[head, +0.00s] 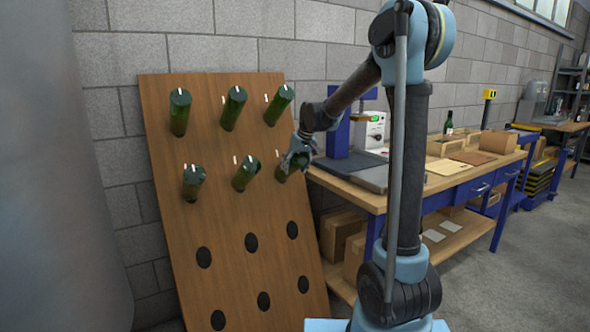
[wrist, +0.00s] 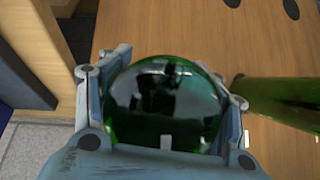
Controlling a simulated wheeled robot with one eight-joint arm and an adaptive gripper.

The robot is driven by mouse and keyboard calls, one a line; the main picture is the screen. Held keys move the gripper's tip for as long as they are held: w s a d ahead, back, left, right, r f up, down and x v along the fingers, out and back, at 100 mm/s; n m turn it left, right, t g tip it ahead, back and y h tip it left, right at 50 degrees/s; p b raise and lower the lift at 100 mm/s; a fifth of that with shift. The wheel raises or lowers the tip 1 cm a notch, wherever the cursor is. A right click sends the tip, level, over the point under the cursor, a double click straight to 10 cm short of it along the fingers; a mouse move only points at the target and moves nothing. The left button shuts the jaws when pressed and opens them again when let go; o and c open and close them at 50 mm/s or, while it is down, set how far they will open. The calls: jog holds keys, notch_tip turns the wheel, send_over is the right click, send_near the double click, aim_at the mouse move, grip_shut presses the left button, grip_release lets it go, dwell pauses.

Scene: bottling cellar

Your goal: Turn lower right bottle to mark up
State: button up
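The lower right bottle (head: 282,174) is green and sticks out of the wooden rack board (head: 215,285), at the right end of the lower row of bottles. My gripper (head: 297,155) covers much of it in the head view. In the wrist view its round base (wrist: 165,95) fills the space between my two fingers, which look pressed on its sides. A white mark (wrist: 167,142) shows on the base near the bottom edge of the wrist view, about centred. That side faces the board's top, as the wrist picture is upside down. A neighbouring bottle (wrist: 285,98) lies close beside one finger.
Several other green bottles stand in the board, among them the lower middle one (head: 245,175). Empty holes (head: 251,242) lie below. A workbench (head: 370,200) with a device (head: 369,130) and boxes stands right of the board, close to my arm.

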jog(key=shift+c, duration=0.3)
jog(key=o, duration=1.1)
jog(key=shift+c, duration=0.2)
jog(key=shift+d+r, duration=0.1)
jog(key=v, duration=1.1)
jog(key=shift+d+r, duration=0.25)
jog(key=shift+s+d, duration=0.1)
